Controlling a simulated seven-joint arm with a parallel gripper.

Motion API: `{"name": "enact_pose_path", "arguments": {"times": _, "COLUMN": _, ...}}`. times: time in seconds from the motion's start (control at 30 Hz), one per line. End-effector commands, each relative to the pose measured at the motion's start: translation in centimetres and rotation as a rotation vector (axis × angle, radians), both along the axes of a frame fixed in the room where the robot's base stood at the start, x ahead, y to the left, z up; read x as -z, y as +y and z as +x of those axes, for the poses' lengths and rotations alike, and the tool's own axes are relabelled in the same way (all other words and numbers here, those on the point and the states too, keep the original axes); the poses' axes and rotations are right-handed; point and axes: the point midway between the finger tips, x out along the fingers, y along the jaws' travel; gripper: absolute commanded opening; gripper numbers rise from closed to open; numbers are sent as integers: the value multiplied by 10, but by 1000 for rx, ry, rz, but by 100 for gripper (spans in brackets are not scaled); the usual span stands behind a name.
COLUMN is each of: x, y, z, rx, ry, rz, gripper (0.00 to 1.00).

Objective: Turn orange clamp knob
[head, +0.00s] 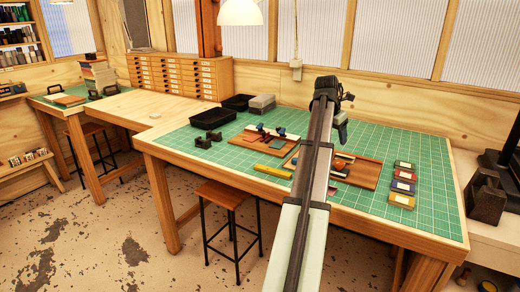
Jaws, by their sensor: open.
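A small orange knob (340,164) shows just right of my arm, on a brown wooden board (362,173) lying on the green cutting mat. My arm crosses in front of the board's left part and hides some of it. My gripper (342,138) hangs at the far end of the arm, above the mat and higher in the picture than the orange knob. It looks apart from the knob, and I see nothing held in it. The fingers are small and dark here. I cannot tell how far the knob is turned.
A second board (255,142) with blue knobs (281,131) lies left of my arm. A yellow bar (272,171) lies at the mat's front. Several coloured foil packs (403,187) lie at right. Black trays (213,118) stand at the back left.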

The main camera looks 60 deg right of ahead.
Motion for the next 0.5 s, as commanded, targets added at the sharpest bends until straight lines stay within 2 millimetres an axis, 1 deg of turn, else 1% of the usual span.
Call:
{"name": "enact_pose_path", "arguments": {"times": 0.03, "x": -4, "y": 2, "z": 4, "rx": -1, "ry": -5, "rz": 1, "gripper": 64}}
{"name": "enact_pose_path", "arguments": {"times": 0.1, "x": 4, "y": 3, "z": 16, "rx": 3, "ry": -30, "rz": 3, "gripper": 64}}
{"name": "enact_pose_path", "arguments": {"times": 0.5, "x": 27, "y": 9, "z": 75, "rx": 28, "ry": -163, "rz": 18, "gripper": 64}}
